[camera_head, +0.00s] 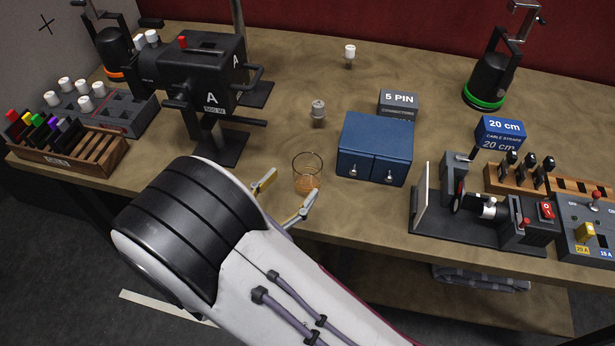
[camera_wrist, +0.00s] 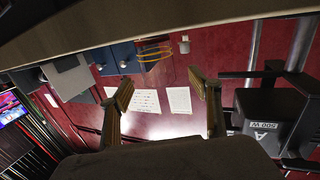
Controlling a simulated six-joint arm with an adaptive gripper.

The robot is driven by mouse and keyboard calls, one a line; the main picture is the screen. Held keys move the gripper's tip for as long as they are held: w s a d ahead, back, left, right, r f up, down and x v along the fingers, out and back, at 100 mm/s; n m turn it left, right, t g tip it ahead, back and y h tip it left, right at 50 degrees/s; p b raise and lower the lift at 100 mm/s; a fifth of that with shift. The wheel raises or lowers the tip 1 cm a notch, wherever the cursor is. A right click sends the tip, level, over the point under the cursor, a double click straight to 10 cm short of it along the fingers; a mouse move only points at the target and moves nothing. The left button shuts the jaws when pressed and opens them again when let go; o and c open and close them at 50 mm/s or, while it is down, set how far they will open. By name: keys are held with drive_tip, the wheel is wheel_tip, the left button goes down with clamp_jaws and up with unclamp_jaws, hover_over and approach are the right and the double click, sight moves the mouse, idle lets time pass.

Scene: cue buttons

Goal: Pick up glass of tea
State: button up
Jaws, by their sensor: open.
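The glass of tea (camera_head: 306,173) stands upright near the front edge of the table, a clear glass with amber liquid low in it. My gripper (camera_head: 287,193) is open, its two fingers pointing toward the glass from the front left. The glass is just beyond the fingertips and appears not to be between them. In the wrist view the gripper (camera_wrist: 160,88) shows its fingers spread with nothing held. The glass (camera_wrist: 155,53) shows there beyond the fingertips as a clear shape with an orange-yellow band.
A blue two-door cabinet (camera_head: 374,149) stands right of the glass. A small grey metal weight-like object (camera_head: 318,112) is behind it. A black machine marked A (camera_head: 206,90) stands at left. A black device with a white plate (camera_head: 480,212) is at right. Table around the glass is mostly clear.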

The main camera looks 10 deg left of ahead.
sight(300, 181)
drive_tip(key=shift+s+a+t, duration=0.15)
drive_tip(key=shift+s+t, duration=0.15)
drive_tip(key=shift+s, duration=0.25)
drive_tip(key=shift+w, duration=0.1)
drive_tip(key=shift+x, duration=1.25)
drive_tip(key=shift+w+d+f, duration=0.2)
drive_tip(key=shift+w+d, duration=0.25)
drive_tip(key=shift+w, duration=0.35)
drive_tip(key=shift+w+d+f, duration=0.2)
drive_tip(key=shift+w+d, duration=0.2)
drive_tip(key=shift+w, duration=0.35)
drive_tip(key=shift+x, duration=0.85)
